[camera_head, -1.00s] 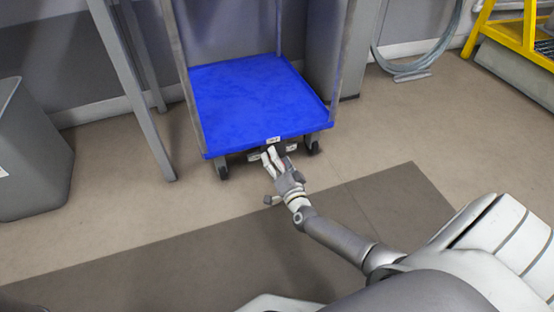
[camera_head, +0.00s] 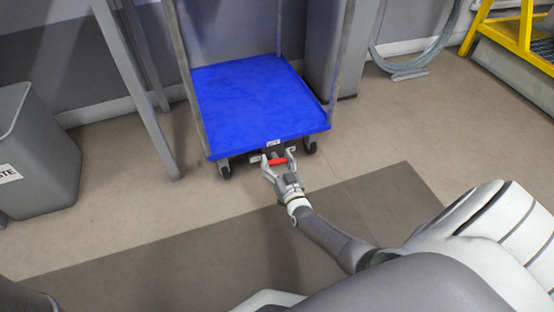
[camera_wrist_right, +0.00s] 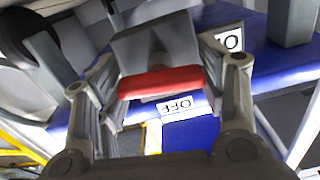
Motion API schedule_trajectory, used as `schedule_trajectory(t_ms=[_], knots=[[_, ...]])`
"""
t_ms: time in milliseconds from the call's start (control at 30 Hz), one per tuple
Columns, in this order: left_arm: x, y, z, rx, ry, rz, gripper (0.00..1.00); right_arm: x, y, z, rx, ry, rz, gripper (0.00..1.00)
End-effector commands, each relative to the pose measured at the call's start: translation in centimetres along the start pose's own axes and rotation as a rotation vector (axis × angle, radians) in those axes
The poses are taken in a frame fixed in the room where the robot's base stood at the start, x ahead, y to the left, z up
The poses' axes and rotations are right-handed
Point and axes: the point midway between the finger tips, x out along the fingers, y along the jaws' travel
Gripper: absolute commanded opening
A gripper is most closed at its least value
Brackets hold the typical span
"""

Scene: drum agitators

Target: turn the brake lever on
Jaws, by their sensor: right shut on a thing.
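The brake lever is a red bar (camera_head: 278,161) with a grey plate, low at the front edge of the blue cart (camera_head: 258,95). In the right wrist view the red bar (camera_wrist_right: 160,82) lies crosswise between the fingers, with the grey plate (camera_wrist_right: 155,42) above it. My right gripper (camera_head: 279,166) is at the lever, its fingers spread to either side and shut on it. An OFF label (camera_wrist_right: 178,105) shows beside the red bar, and a partly hidden ON label (camera_wrist_right: 229,41) shows at the upper right. My left gripper is not in view.
A grey bin (camera_head: 38,150) stands at the left, and a grey post (camera_head: 140,95) stands between it and the cart. A yellow step frame (camera_head: 505,30) and a coiled hose (camera_head: 415,60) are at the upper right.

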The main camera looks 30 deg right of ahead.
Motion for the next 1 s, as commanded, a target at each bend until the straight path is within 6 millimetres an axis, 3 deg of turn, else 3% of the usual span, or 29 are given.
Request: schedule_trajectory(t_ms=[300, 833, 867, 1000], knots=[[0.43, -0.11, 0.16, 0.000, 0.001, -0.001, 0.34, -0.04, -0.06, 0.07, -0.113, -0.002, 0.000, 0.40], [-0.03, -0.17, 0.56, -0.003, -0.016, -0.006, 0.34, -0.04, -0.03, 0.11, -0.134, -0.002, -0.001, 0.40], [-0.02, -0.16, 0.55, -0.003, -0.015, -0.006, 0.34, -0.04, -0.03, 0.11, -0.134, -0.002, -0.001, 0.68], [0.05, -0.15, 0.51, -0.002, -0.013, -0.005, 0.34, -0.03, -0.02, 0.08, -0.132, -0.002, -0.001, 0.86]])
